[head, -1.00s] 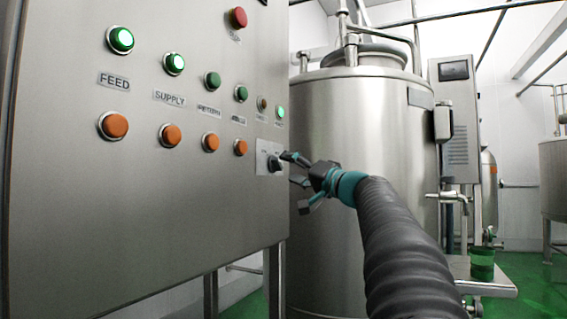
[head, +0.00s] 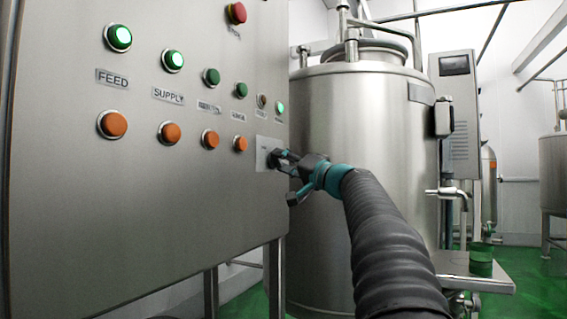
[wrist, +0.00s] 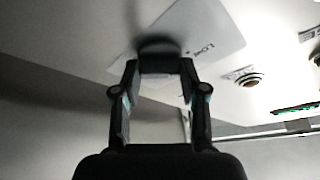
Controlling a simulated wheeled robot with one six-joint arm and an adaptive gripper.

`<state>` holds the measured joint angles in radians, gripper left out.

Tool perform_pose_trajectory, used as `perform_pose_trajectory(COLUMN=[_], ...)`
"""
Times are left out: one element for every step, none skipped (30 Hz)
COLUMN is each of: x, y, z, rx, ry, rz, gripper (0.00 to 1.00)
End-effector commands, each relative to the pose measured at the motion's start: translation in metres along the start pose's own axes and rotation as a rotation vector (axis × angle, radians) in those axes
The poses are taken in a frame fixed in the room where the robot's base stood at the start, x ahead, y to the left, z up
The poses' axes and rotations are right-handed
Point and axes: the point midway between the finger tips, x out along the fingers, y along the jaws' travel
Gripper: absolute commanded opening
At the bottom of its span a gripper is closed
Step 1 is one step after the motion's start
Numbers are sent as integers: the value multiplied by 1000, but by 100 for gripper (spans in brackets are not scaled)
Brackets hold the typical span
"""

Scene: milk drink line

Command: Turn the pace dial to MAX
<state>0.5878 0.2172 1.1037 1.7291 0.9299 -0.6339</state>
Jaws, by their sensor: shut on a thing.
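The pace dial (wrist: 157,47) is a dark round knob on a light plate (wrist: 205,28) at the lower right of the steel panel. The plate also shows in the head view (head: 263,150), where my gripper hides most of the dial. The word LOW is readable beside the dial in the wrist view; no MAX mark is legible, and I cannot tell the dial's setting. My gripper (head: 278,160) is at the panel, shut on the dial, with a finger on each side of it in the wrist view (wrist: 160,72).
The steel panel (head: 70,210) carries green lamps (head: 120,38), orange buttons (head: 113,125) and a red knob (head: 237,13) at the top. A large steel tank (head: 350,125) stands close behind my gripper. A green cup (head: 481,262) stands on a ledge at the right.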

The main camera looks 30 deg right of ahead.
Motion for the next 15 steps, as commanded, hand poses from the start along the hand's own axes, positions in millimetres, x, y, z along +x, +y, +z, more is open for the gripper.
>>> perform_pose_trajectory(x=[0, 0, 0, 0, 0, 0, 0, 0, 0, 0, 1, 1, 1, 1, 1], y=[0, -1, -1, -1, -1, -2, -2, -2, -3, -3, -4, -4, -4, -4, -5], z=[0, 0, 0, 0, -1, -1, -1, -1, -1, -2, -2, -2, -2, -2, -3], rx=[2, 5, 10, 15, 21, 32, 43, 54, 72, 86, 103, 128, 148, 170, 199], ry=[0, 0, 0, 0, 0, 0, 0, 0, 0, 0, 0, 0, 0, -1, -1], rz=[1, 2, 4, 6, 8, 13, 17, 21, 29, 36, 43, 53, 61, 71, 83], gripper=[8, 8, 8, 8, 8, 8, 8, 8, 8, 8, 8, 8, 8, 8, 8])
